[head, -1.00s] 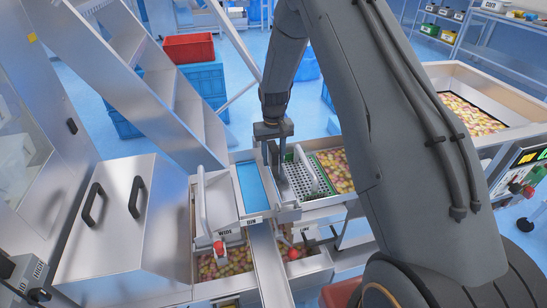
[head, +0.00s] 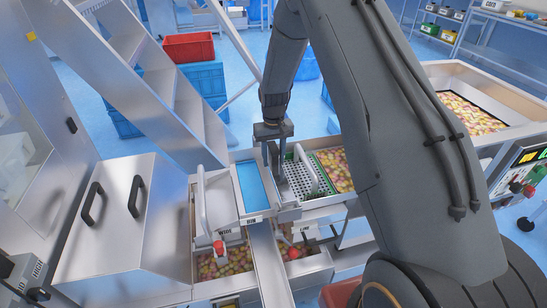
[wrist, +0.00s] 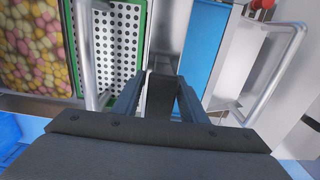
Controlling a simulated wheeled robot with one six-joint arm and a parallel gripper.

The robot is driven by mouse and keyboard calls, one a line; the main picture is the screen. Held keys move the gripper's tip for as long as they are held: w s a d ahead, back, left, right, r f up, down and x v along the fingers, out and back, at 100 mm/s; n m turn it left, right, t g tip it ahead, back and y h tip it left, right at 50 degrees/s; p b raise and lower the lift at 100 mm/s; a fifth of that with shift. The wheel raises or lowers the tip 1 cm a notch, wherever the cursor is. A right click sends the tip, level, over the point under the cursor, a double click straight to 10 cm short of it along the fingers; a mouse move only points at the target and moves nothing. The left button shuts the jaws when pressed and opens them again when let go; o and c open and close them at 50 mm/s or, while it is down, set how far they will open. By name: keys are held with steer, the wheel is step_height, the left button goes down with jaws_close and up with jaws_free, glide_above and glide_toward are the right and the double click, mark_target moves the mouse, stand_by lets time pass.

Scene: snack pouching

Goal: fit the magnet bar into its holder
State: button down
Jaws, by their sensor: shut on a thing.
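My gripper (head: 271,145) points down over the steel frame between the perforated plate and the blue strip. It is shut on a dark bar, which I take to be the magnet bar (wrist: 160,97). In the wrist view the bar stands between the two fingers (wrist: 159,100). In the head view the bar (head: 279,170) hangs below the fingers, beside the perforated plate. A bare steel channel (wrist: 171,35) lies just beyond the bar. I cannot tell which part is the holder, or whether the bar touches the steel.
The perforated plate (wrist: 118,42) in its green frame has a wire handle close to my gripper. Colourful snacks (wrist: 32,45) fill the bin beside it. The blue strip (wrist: 208,45) and a lid with a bent handle (head: 202,205) stand on the other side.

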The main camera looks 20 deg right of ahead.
mark_target(274, 147)
steer(key=shift+f+b, duration=0.8)
steer(key=shift+f, duration=0.85)
steer(key=c, duration=1.1)
jaws_free()
steer(key=shift+o, duration=0.5)
steer(key=shift+s+f, duration=0.1)
step_height(274, 147, up, 7)
steer(key=shift+f+b, duration=0.1)
steer(key=shift+b, duration=0.6)
steer(key=shift+r, duration=0.6)
